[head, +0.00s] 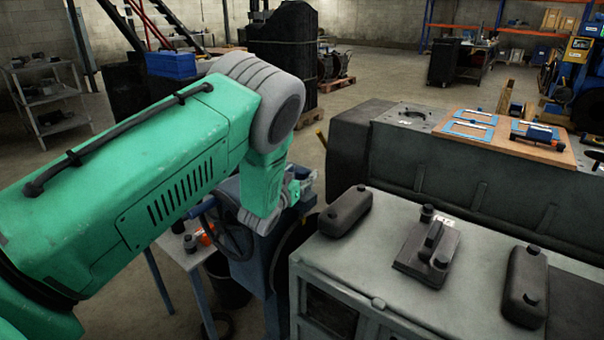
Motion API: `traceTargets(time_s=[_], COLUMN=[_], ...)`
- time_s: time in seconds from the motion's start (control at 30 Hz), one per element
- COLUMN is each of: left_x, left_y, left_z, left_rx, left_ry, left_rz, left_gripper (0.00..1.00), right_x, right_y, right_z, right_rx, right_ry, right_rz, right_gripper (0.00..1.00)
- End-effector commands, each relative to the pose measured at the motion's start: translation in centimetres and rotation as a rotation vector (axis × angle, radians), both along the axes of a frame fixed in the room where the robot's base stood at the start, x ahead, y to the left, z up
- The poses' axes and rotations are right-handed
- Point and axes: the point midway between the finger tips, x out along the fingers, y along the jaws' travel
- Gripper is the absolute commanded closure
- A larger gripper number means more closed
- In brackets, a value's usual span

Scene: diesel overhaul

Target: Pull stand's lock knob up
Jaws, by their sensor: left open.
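My green left arm reaches in from the left and bends down at its grey joint. Its gripper (293,190) is at the end, small and partly covered by the wrist, and it is open. It is over the top of the blue stand (258,248), which has a dark handwheel (232,240) on its left side. I cannot make out the lock knob; it may be behind my wrist. I cannot tell whether the gripper touches the stand. My right gripper is not in view.
A grey engine housing (345,262) with dark covers (346,211) on top stands close on the right. A small table (182,250) is left of the stand. A wooden board with blue-framed tools (497,140) lies farther back. Open floor lies behind.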

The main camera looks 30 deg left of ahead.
Motion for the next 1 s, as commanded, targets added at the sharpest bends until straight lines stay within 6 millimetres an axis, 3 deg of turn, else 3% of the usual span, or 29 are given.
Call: traceTargets(time_s=[0.3,0.33,0.47,0.5,0.67,0.9,1.0], left_x=[0.3,0.3,0.3,0.3,0.3,0.3,0.3], left_y=[0.1,0.1,0.1,0.1,0.1,0.2,0.1], left_z=[0.0,0.0,0.0,0.0,0.3,4.1,4.3], left_rx=[0.000,0.000,0.000,0.000,0.000,-0.002,0.000], left_ry=[0.000,0.000,0.000,0.000,0.000,-0.002,-0.003], left_rz=[0.001,0.001,0.001,0.001,0.001,0.003,0.001], left_gripper=[0.47,0.51,0.96,1.00,1.00,1.00,1.00], right_x=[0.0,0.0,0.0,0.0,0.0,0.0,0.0], right_y=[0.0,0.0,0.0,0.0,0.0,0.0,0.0], right_z=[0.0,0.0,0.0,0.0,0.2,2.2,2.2], right_rx=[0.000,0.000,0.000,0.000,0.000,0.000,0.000], right_ry=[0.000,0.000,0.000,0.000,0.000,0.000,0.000], right_rz=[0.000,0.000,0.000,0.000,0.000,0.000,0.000], right_gripper=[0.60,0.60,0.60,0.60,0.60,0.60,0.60])
